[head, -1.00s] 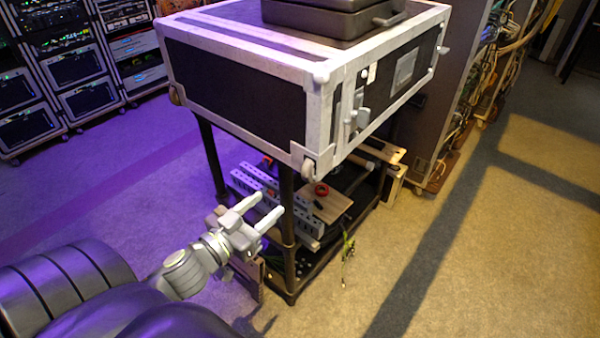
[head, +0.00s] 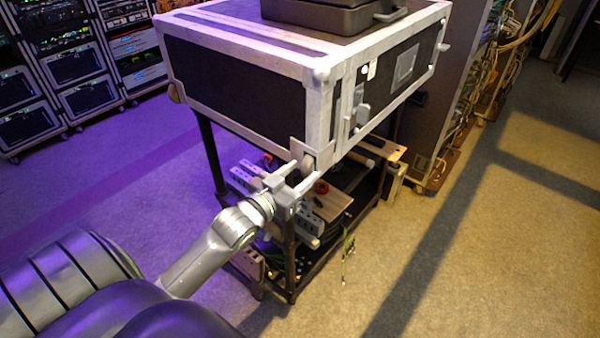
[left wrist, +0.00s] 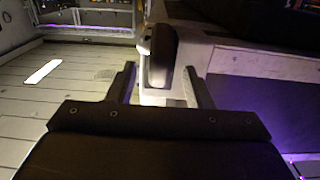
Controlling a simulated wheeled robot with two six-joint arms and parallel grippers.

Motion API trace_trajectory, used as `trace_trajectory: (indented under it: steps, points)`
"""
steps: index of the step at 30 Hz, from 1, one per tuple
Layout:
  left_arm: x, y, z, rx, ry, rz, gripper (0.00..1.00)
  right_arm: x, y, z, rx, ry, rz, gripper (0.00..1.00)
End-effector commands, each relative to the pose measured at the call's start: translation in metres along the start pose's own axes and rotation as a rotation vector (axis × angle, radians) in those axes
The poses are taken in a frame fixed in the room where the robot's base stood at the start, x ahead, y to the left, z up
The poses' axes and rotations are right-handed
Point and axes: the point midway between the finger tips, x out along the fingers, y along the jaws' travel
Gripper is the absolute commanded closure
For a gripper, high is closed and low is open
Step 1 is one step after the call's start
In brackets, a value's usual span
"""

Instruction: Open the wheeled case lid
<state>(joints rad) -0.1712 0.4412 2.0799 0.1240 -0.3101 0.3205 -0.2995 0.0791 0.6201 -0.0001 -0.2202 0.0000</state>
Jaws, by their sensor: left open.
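The wheeled case (head: 235,95), black with silver edges, lies on top of a dark cart. A latch-like fitting (head: 361,113) and a pale label plate (head: 404,66) are on its right-hand face. A small wheel (head: 309,163) sits at its lower near corner. My left gripper (head: 304,173) is open at this corner, its fingers close to the wheel. In the left wrist view the dark rounded wheel (left wrist: 161,52) stands ahead, between the lines of the two fingers; I cannot tell whether they touch it. My right gripper is not in view.
A smaller dark case (head: 335,14) rests on top of the wheeled case. The cart's lower shelf (head: 310,275) holds tools, rails and a red ring. Equipment racks (head: 75,65) stand at the left and a cable-filled cabinet at the right. Floor is clear on the right.

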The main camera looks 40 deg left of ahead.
Motion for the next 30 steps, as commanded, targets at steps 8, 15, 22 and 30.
trace_trajectory:
  steps: [8,15,22,30]
  points:
    - [0.0067,0.0004,0.0000,-0.001,0.000,0.000,0.54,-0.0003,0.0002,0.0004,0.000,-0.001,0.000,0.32]
    - [0.0064,0.0003,0.0000,0.000,0.000,0.000,0.68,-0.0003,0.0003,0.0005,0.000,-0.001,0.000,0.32]
    - [0.0062,0.0002,0.0000,0.000,0.000,0.000,0.98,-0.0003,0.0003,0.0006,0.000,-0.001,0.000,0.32]
    - [0.0050,-0.0004,0.0002,0.001,0.000,0.002,1.00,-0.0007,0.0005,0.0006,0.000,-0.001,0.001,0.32]
